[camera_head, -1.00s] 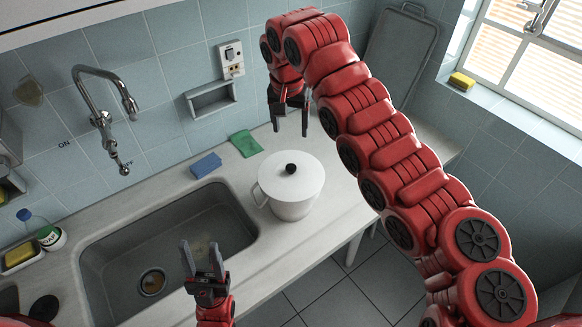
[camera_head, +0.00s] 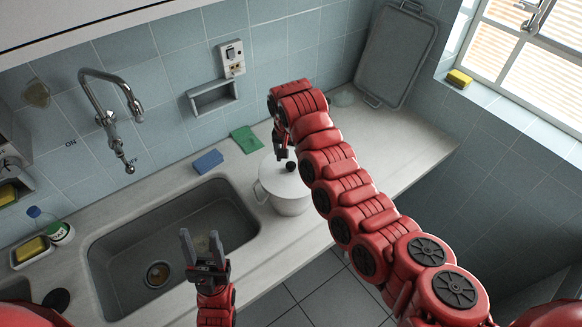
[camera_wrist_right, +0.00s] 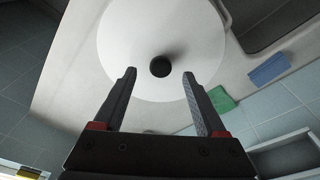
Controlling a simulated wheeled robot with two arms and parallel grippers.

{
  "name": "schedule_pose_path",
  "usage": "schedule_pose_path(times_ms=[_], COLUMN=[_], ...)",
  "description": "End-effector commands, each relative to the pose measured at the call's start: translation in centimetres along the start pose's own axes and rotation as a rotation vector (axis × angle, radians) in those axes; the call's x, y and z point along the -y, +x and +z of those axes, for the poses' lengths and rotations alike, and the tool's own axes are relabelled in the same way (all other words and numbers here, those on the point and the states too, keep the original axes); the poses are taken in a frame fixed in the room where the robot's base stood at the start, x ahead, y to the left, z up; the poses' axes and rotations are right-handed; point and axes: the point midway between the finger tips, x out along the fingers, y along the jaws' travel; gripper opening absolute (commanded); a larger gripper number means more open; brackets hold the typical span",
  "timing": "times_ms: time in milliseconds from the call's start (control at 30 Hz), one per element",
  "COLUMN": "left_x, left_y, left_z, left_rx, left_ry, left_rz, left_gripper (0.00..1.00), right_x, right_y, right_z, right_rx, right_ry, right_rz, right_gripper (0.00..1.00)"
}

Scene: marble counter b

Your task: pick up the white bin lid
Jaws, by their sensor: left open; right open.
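The white bin lid (camera_head: 272,178) with a black knob (camera_head: 290,165) sits on the white bin (camera_head: 290,206) on the counter right of the sink. My right arm hides part of the lid in the head view. My right gripper (camera_head: 283,150) is open above the lid, pointing down. In the right wrist view the lid (camera_wrist_right: 125,40) fills the upper middle, and the knob (camera_wrist_right: 160,67) appears between the open fingertips (camera_wrist_right: 159,73). I cannot tell the height gap exactly. My left gripper (camera_head: 200,236) is open and empty in front of the sink basin.
The sink (camera_head: 165,225) lies left of the bin, with a faucet (camera_head: 112,115) behind it. A blue sponge (camera_head: 207,162) and green cloth (camera_head: 245,139) lie behind the bin. A grey tray (camera_head: 396,55) leans on the back wall.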

Motion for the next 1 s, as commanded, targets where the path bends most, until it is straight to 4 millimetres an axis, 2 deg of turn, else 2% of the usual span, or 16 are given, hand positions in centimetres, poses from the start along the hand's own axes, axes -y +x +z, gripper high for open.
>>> schedule_pose_path(times_ms=[33,233,500,900,1000], left_x=[0.1,0.1,0.1,0.1,0.1], left_y=[1.6,2.0,1.9,1.9,1.9], left_z=[-0.3,-0.3,-0.3,-0.3,-0.3], left_rx=[0.0,0.0,0.0,0.0,0.0], left_ry=[0.0,0.0,0.0,0.0,0.0], left_rz=[0.0,0.0,0.0,0.0,0.0], left_gripper=[0.5,0.5,0.5,0.5,0.5], right_x=[0.0,0.0,0.1,0.0,0.0], right_y=[0.1,2.4,2.8,2.8,2.8], right_z=[0.2,0.1,0.0,0.0,0.0], right_rx=[0.006,0.002,-0.002,-0.002,-0.002], right_ry=[-0.002,-0.001,0.0,0.0,0.0], right_rz=[0.004,0.005,0.001,0.001,0.001], right_gripper=[0.74,0.74,0.74,0.02,0.0])
